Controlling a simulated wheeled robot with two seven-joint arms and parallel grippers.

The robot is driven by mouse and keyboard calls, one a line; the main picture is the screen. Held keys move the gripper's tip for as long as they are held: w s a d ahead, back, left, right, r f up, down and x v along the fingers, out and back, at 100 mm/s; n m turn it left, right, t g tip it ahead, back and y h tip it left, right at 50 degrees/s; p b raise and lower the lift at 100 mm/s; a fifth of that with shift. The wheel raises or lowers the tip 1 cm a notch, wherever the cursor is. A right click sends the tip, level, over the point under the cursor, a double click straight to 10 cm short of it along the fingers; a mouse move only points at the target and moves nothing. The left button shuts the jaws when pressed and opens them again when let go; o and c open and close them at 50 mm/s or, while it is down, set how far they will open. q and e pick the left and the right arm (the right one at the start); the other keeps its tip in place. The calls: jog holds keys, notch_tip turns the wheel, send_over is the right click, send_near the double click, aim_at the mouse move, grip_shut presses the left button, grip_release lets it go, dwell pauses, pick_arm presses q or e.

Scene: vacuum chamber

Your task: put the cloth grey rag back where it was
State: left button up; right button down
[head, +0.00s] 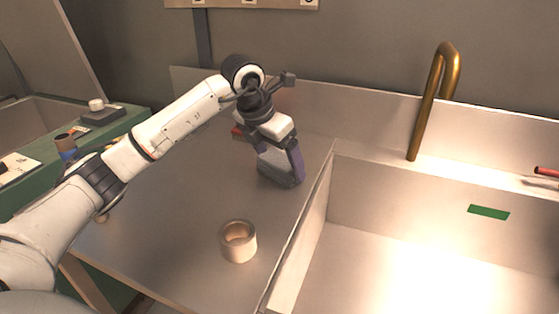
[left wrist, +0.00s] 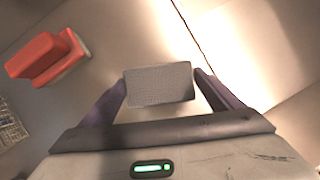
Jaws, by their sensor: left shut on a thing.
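The grey rag (left wrist: 160,86) is a small, block-like grey piece with a woven texture. In the left wrist view it sits between the two purple fingers of my left gripper (left wrist: 161,78), which is shut on it. In the head view my left gripper (head: 282,177) points down over the metal counter, left of the sink's edge. The rag is mostly hidden there by the fingers. I cannot tell whether the rag touches the counter. My right gripper is in neither view.
A beige ring-shaped cup (head: 238,247) stands on the counter (head: 185,215) nearer the front. A red object (left wrist: 42,57) lies beside my left gripper. The sink (head: 400,265) with a brass tap (head: 420,125) is at right. Bare counter lies between gripper and cup.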

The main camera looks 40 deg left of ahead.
pick_arm(q)
jog(key=shift+f, duration=0.2)
jog(key=o, duration=0.8)
jog(key=shift+o, duration=0.2)
jog(key=shift+r, duration=0.1)
jog(key=v, duration=1.2)
jog(key=shift+r+p, duration=0.15)
jog(key=shift+p, duration=0.2)
